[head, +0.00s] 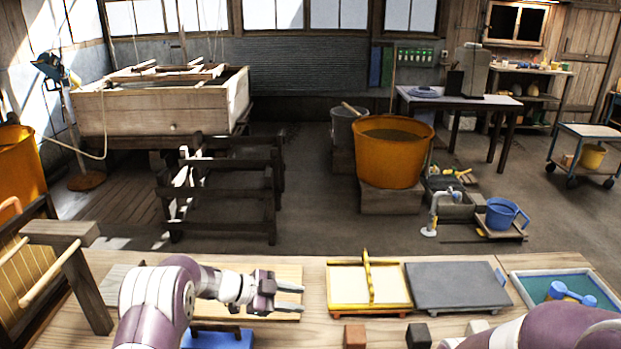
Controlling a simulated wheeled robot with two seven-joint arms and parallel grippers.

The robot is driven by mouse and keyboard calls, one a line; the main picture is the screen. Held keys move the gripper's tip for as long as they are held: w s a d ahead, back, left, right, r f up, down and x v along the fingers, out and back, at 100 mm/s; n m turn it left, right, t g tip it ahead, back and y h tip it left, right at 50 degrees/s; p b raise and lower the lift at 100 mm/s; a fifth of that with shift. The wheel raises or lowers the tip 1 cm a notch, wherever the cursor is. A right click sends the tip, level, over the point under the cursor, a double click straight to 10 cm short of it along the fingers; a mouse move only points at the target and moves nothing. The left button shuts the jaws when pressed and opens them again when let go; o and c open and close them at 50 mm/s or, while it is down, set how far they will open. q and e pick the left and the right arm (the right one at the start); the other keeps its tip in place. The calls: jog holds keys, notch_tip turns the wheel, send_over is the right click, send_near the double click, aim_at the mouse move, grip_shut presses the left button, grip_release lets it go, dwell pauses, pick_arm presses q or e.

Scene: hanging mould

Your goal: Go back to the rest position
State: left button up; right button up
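My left gripper (290,296) is over the pale wooden board (230,272) at the left of the bench, its fingers pointing right. The two fingers are apart with nothing visible between them. My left forearm covers part of the board. My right arm shows only as a purple and white link at the bottom right; its gripper is out of view. A yellow-framed mould (334,308) with a pale sheet and an upright yellow handle lies right of the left gripper, apart from it.
A grey slab (458,285) lies right of the mould, then a teal tray (530,284) holding a blue tool (570,294). Brown (355,335) and black (418,335) blocks stand at the front edge. A blue object (217,339) is below my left arm. Orange tub (390,150) stands beyond.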

pick_arm(q)
jog(key=w+a+n+t+y, duration=0.4)
jog(key=a+n+t+y, duration=0.1)
jog(key=n, duration=0.1)
jog(key=s+a+n+g+y, duration=0.3)
jog(key=s+a+n+y, duration=0.6)
jog(key=s, duration=0.4)
jog(key=s+r+n+g+p, duration=0.1)
jog(key=s+r+n+g, duration=0.1)
jog(key=s, duration=0.9)
jog(key=s+d+r+n+g+h+p, duration=0.1)
jog(key=s+r+n+g, duration=0.1)
jog(key=s, duration=0.9)
jog(key=shift+r+n+h, duration=0.3)
jog(key=shift+r+n, duration=0.3)
jog(key=shift+r, duration=0.2)
